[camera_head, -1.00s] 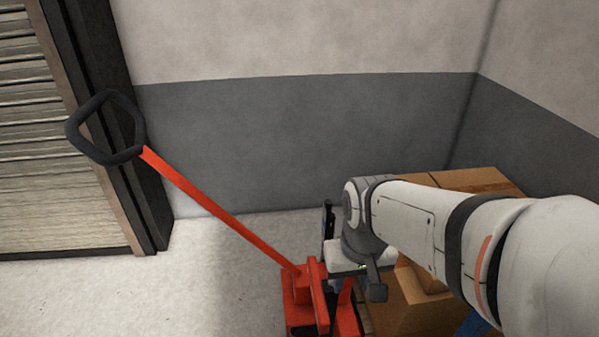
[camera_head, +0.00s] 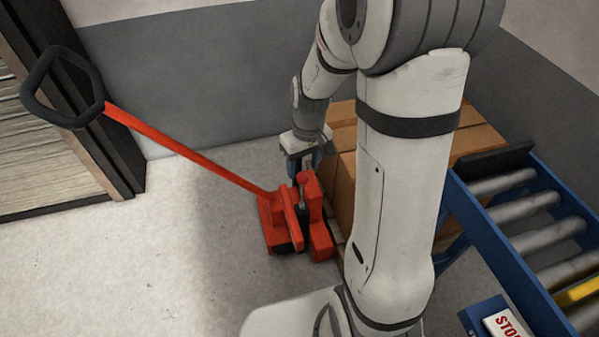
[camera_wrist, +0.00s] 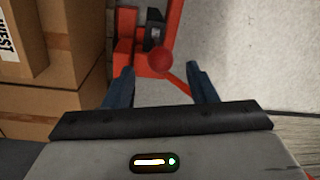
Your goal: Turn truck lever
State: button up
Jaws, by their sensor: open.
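The truck is a red pallet truck (camera_head: 278,222) with a long red handle bar rising left to a black loop grip (camera_head: 62,87). My gripper (camera_head: 305,165) is over the right back part of its red body in the head view. In the wrist view my gripper (camera_wrist: 160,70) is open, with its two blue fingers apart. A round red knob (camera_wrist: 159,60), which looks like the lever's end, shows between and just beyond the fingertips. I cannot tell whether the fingers touch it. The truck's red body (camera_wrist: 125,45) shows behind it. In the head view the knob cannot be made out.
Cardboard boxes (camera_head: 343,185) are stacked close to the right of the truck; they fill the left of the wrist view (camera_wrist: 75,60). A blue roller conveyor (camera_head: 470,205) stands at the right. Grey wall is behind. The floor (camera_head: 150,270) at the left is clear.

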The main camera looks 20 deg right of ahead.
aim_at(302, 177)
jog(key=f, duration=0.2)
jog(key=f+b, duration=0.1)
jog(key=f, duration=0.3)
jog(key=shift+s+a+f+b, duration=0.1)
jog(key=shift+a+f+b, duration=0.2)
jog(key=shift+f, duration=0.1)
jog(key=shift+c, duration=0.5)
grip_shut()
